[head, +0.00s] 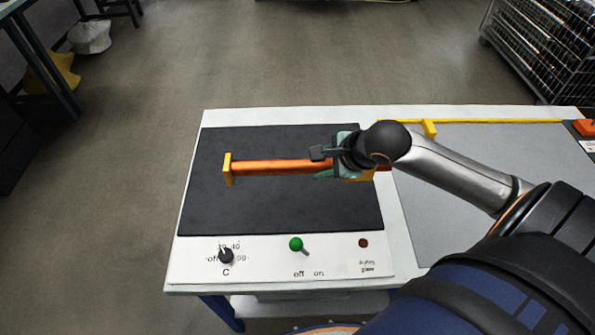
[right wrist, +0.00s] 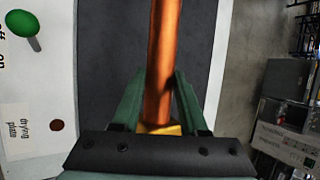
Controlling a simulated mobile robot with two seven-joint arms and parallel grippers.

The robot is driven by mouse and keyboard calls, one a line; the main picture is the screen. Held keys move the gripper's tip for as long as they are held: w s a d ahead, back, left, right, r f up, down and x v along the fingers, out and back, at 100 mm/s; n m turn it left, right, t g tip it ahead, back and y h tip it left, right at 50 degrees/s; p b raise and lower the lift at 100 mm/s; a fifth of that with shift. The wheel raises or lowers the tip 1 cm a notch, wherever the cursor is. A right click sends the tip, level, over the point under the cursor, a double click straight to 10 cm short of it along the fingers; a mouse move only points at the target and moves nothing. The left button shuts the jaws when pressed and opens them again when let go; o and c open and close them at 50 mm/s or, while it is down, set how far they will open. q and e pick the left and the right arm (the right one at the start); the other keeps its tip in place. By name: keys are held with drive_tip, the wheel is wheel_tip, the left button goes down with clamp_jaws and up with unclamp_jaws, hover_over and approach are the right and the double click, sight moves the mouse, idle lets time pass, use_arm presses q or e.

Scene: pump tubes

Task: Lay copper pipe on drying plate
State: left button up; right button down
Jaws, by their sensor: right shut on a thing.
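A copper pipe (head: 280,167) with a yellow end piece (head: 228,169) on its left end lies level over the dark drying plate (head: 290,212). My right gripper (head: 325,166) is shut on the pipe near its right end, which the gripper partly hides. In the right wrist view the pipe (right wrist: 162,60) runs between the two green fingers, with a yellow piece (right wrist: 162,129) at the near end. I cannot tell whether the pipe touches the plate. My left gripper is not in view.
The white front panel carries a black dial (head: 226,256), a green switch (head: 296,244) and a small dark red light (head: 363,243). A grey surface (head: 470,160) lies to the right, with a yellow bar (head: 490,121) along its back edge.

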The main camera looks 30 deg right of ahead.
drive_tip(key=x, duration=0.3)
drive_tip(key=b+x, duration=0.1)
drive_tip(key=x, duration=0.2)
drive_tip(key=w+r+x, duration=0.1)
drive_tip(key=x, duration=0.2)
drive_tip(key=shift+w+a+f, duration=0.25)
drive_tip(key=shift+w+a, duration=0.05)
drive_tip(key=shift+w, duration=0.05)
drive_tip(key=shift+f+b, duration=0.5)
drive_tip(key=shift+f, duration=1)
drive_tip(key=c, duration=0.8)
unclamp_jaws()
drive_tip(key=shift+f, duration=0.25)
drive_tip(key=shift+c, duration=0.2)
drive_tip(key=shift+o, duration=0.7)
